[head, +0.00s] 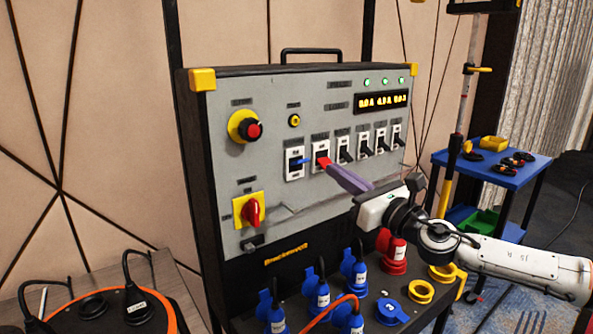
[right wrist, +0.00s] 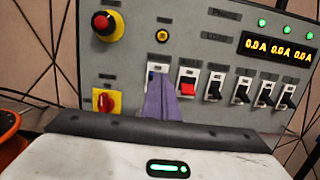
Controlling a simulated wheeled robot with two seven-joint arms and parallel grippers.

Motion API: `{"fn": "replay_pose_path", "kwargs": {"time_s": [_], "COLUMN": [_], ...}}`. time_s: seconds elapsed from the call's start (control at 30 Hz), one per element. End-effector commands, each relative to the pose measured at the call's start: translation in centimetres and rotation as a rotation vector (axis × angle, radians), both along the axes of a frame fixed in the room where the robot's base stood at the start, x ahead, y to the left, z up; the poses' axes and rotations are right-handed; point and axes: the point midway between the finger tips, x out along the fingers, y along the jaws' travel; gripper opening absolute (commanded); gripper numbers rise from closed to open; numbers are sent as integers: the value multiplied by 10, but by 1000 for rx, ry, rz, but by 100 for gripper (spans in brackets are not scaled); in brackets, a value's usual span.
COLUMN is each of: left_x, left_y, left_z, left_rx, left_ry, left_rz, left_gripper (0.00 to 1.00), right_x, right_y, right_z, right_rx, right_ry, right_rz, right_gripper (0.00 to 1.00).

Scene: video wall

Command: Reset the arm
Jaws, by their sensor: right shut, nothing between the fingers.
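My right arm (head: 510,265) comes in from the right in the head view and reaches across the front of a grey control panel (head: 290,110). Its purple right gripper (head: 334,170) is shut and empty. The fingertips are close to the red switch (head: 322,161), just below and right of it; I cannot tell whether they touch. In the right wrist view the shut fingers (right wrist: 160,80) overlap the lower part of the blue switch's place, left of the red switch (right wrist: 188,89). The blue switch (head: 297,162) shows clearly in the head view. My left gripper is out of view.
The panel has a red emergency button (head: 253,130), a red rotary knob (head: 253,212), several black switches and a lit display (head: 382,102). Blue plugs (head: 320,293) and a red plug (head: 397,254) stand below my arm. A blue trolley (head: 493,169) stands at the right.

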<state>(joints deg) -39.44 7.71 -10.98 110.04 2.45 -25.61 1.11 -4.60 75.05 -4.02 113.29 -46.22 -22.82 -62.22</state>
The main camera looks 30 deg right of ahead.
Motion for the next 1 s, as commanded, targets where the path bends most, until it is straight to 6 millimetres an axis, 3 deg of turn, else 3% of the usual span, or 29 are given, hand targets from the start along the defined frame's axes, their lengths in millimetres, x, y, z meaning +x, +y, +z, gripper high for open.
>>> {"fn": "replay_pose_path", "kwargs": {"time_s": [0.2,0.33,0.47,0.57,0.7,0.83,1.0], "left_x": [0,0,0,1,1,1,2], "left_y": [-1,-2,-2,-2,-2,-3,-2], "left_z": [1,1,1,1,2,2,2], "left_rx": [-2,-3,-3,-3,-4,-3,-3], "left_ry": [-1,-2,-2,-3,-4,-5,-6], "left_rz": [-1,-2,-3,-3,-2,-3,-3], "left_gripper": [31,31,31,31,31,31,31], "right_x": [-1,-9,-36,-71,-131,-188,-244], "right_y": [0,1,2,10,38,78,126], "right_z": [-3,-32,-100,-167,-249,-304,-339], "right_rx": [22,243,732,1166,1674,2029,2306], "right_ry": [2,27,82,134,193,230,251], "right_rz": [-3,-39,-161,-319,-587,-852,-1137], "right_gripper": [0,0,0,0,0,0,0]}}
